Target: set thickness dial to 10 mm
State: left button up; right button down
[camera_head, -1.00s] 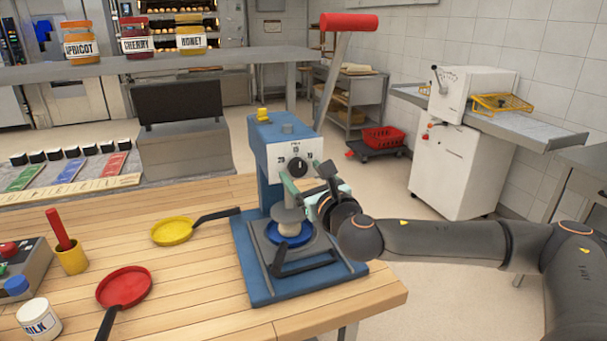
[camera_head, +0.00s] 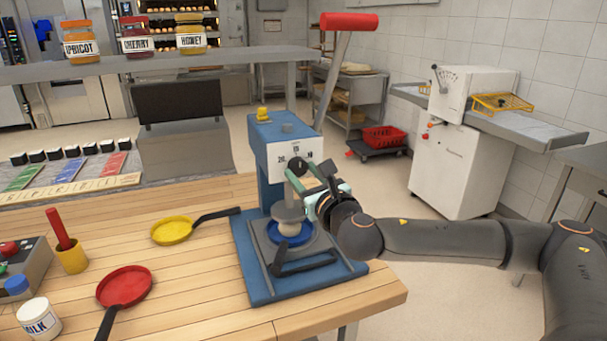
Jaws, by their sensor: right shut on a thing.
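The blue press (camera_head: 263,163) stands on the wooden table, with a white face plate (camera_head: 280,150) on its upper front. The plate carries the marks 20 at left, 15 at the top and 10 at right. The black thickness dial (camera_head: 296,169) sits below these marks. My right gripper (camera_head: 303,170), with green fingers, is shut on the dial, coming from the right. The fingers cover part of the dial, and I cannot tell which mark its pointer faces. My left gripper is not in view.
The press's long lever with a red handle (camera_head: 349,22) rises above my right gripper. A yellow pan (camera_head: 171,230) and a red pan (camera_head: 124,286) lie left of the press.

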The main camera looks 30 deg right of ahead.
jog(key=shift+m, duration=0.3)
jog(key=m, duration=0.2)
jog(key=shift+f+m+b, duration=0.15)
jog(key=shift+m+b, duration=0.15)
jog(key=shift+m, duration=0.1)
jog(key=m, duration=0.3)
jog(key=shift+a+m+b, duration=0.1)
jog(key=shift+m+b, duration=0.25)
jog(key=shift+m, duration=0.05)
jog(key=m, duration=0.3)
jog(key=shift+m, duration=0.3)
jog(key=shift+m+b, duration=0.35)
jog(key=shift+m, duration=0.25)
jog(key=shift+c, duration=1.8)
grip_release()
